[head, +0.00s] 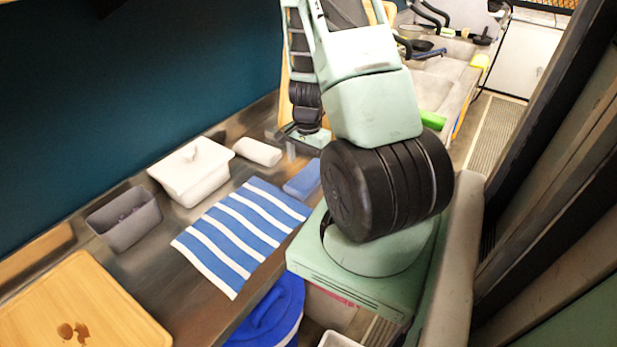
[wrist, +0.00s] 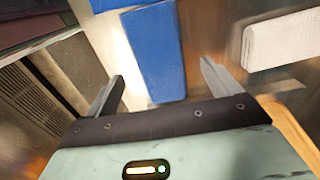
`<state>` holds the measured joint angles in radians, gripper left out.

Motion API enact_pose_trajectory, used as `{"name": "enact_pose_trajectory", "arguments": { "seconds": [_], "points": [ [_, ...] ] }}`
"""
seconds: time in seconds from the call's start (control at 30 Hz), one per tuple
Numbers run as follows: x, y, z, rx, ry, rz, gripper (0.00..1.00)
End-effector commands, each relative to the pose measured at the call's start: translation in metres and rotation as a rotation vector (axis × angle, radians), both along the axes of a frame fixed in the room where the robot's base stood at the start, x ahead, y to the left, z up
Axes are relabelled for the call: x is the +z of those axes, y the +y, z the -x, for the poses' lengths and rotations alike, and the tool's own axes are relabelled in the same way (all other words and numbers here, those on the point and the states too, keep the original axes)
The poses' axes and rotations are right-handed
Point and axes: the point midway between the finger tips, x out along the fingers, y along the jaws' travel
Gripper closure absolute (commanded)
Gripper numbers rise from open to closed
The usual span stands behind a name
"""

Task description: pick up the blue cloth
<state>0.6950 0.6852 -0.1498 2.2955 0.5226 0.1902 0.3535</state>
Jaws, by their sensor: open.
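A plain blue folded cloth (head: 303,180) lies flat on the metal counter, beside the upper right end of a blue-and-white striped cloth. In the wrist view the blue cloth (wrist: 155,52) spans the top middle, its near end between my fingers. My gripper (head: 291,147) is open and empty, just beyond the blue cloth in the head view. In the wrist view the gripper (wrist: 160,72) has one finger on each side of the cloth's near end. I cannot tell its exact height above the counter.
The striped cloth (head: 240,230) lies nearby. A white folded cloth (head: 258,152), a white lidded container (head: 191,174) and a grey bin (head: 124,219) stand along the wall. A wooden board (head: 75,305) is at lower left. The white cloth (wrist: 285,38) is right of my fingers.

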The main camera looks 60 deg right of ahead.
Motion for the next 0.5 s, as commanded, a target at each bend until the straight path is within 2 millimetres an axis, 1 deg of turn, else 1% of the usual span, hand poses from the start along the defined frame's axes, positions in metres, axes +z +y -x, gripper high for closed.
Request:
{"name": "enact_pose_trajectory", "arguments": {
  "seconds": [0.3,0.4,0.5],
  "points": [
    [-0.037,-0.005,0.001,-0.001,0.003,-0.003,0.11],
    [-0.045,-0.005,0.0,0.0,0.002,-0.002,0.11],
    [-0.048,-0.005,-0.001,0.001,0.0,-0.001,0.11]
  ]
}}
